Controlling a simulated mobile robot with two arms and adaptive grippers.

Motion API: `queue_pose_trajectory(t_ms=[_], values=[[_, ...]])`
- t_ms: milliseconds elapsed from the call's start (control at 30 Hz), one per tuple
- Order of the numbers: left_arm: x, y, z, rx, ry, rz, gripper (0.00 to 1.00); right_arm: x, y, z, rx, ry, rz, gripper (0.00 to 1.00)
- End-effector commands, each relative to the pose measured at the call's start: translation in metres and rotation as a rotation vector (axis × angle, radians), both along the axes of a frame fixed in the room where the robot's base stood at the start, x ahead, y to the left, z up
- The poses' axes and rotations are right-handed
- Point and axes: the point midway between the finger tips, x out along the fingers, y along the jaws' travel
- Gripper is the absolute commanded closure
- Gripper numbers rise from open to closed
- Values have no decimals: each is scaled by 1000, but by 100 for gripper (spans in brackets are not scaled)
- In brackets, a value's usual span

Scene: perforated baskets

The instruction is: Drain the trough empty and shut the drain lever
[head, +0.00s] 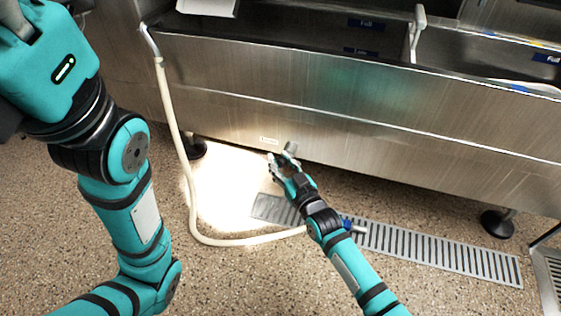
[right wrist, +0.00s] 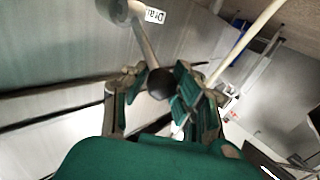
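The steel trough (head: 300,90) stretches across the head view; I cannot tell how much water is in it. A small label (head: 269,140) sits low on its front and reads "Drain" in the right wrist view (right wrist: 155,15). The drain lever (right wrist: 146,45) is a thin rod with a dark round end, coming from a round fitting beside the label. My right gripper (head: 283,162) is at the trough's lower front edge. In the right wrist view its fingers (right wrist: 158,88) are apart, on either side of the lever's end; contact is unclear. My left gripper is not visible.
A pale hose (head: 178,140) hangs from the trough's left end and curves across the floor behind my right forearm. A slotted floor grate (head: 430,252) lies below the trough. Trough feet (head: 497,223) stand at left and right. The speckled floor is otherwise mostly open.

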Motion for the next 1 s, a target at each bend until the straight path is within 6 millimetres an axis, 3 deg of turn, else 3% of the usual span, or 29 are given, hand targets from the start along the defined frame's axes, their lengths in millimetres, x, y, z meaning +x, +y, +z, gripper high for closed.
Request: queue_pose_trajectory(t_ms=[100,1000], values=[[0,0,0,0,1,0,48,-1,1,-1,1,2,2,100],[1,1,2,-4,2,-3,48,-1,2,0,8,23,3,100]])
